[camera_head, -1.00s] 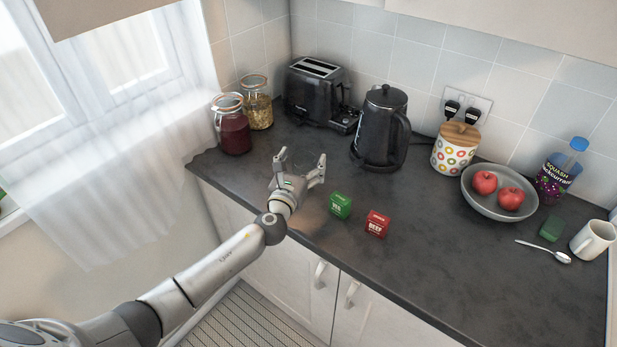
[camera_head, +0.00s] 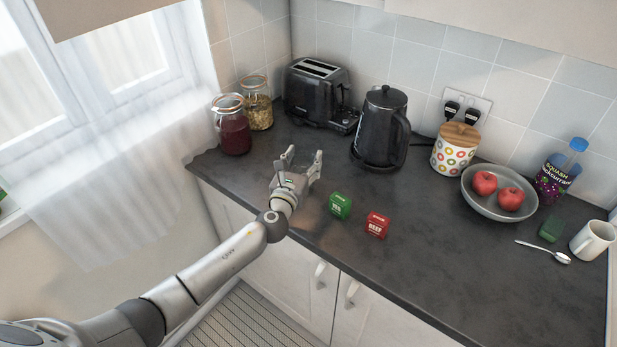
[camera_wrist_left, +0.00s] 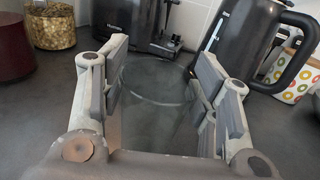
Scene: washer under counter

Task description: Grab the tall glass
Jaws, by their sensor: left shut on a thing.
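The tall glass (camera_wrist_left: 158,105) is clear and hard to make out. In the left wrist view it stands between the two fingers of my left gripper, with its round rim showing. My left gripper (camera_head: 303,160) is over the counter, in front of the toaster and left of the kettle. Its fingers are shut on the glass from both sides, as the left wrist view (camera_wrist_left: 163,75) also shows. In the head view the glass can barely be told from the counter. My right gripper is not in view.
The kettle (camera_head: 380,128) and toaster (camera_head: 315,95) stand behind the gripper. Two jars (camera_head: 235,132) are at the back left. A green box (camera_head: 341,206) and a red box (camera_head: 377,225) sit to the right, near the counter's front edge. The front right counter (camera_head: 450,270) is clear.

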